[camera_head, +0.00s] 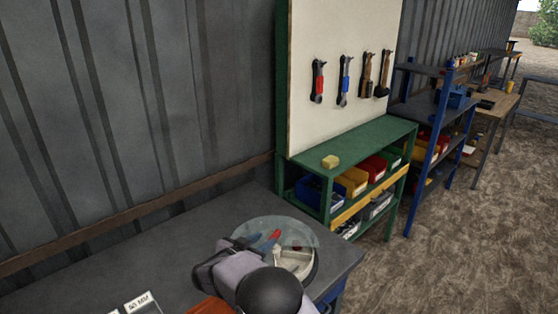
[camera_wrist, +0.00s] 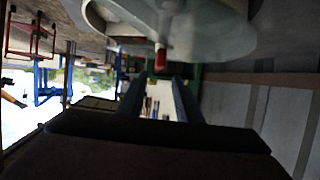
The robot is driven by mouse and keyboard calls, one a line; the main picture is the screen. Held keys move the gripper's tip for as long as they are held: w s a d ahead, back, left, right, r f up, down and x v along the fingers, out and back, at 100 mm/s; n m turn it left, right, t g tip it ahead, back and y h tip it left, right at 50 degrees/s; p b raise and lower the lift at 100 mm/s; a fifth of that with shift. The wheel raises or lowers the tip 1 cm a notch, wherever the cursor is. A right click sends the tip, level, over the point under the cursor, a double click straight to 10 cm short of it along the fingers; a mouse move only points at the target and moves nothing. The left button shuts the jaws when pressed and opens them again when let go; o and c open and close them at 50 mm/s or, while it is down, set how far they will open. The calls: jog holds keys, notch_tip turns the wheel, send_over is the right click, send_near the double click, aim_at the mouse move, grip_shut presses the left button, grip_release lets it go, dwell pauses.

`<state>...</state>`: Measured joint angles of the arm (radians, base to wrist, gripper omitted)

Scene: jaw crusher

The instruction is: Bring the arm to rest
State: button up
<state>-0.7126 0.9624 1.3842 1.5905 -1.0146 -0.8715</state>
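In the wrist view my gripper (camera_wrist: 160,88) shows two dark fingers with a clear gap between them. It is open and nothing is held in the gap.
The dark bench (camera_head: 150,262) runs along a corrugated metal wall. White labelled cards (camera_head: 143,302) sit at its front edge. A green shelf (camera_head: 352,145) with coloured bins and a yellow block (camera_head: 330,161) stands beyond, below a tool board (camera_head: 335,40). The ground at right is open.

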jog(key=r+y, duration=0.1)
jog(key=w+d+r+n+y, duration=0.1)
jog(key=r+y, duration=0.1)
jog(key=w+d+r+n+y, duration=0.1)
jog(key=y, duration=0.1)
jog(key=shift+w+d+r, duration=0.1)
jog(key=shift+w+r, duration=0.1)
jog(key=shift+r, duration=0.2)
jog(key=s+d+f+n+g, duration=0.15)
jog(key=s+d+g, duration=0.4)
jog(key=s, duration=0.75)
jog(key=s+d+f+n+g+y, duration=0.1)
jog(key=s+d+f+g, duration=0.2)
jog(key=s+d, duration=0.75)
jog(key=s+d+f+n+g, duration=0.15)
jog(key=s+d+g, duration=0.3)
jog(key=s, duration=1.15)
notch_tip(320, 180, down, 13)
jog(key=b, duration=1.3)
jog(key=shift+f+m+t, duration=0.2)
jog(key=shift+m+t, duration=0.1)
jog(key=shift+t, duration=0.1)
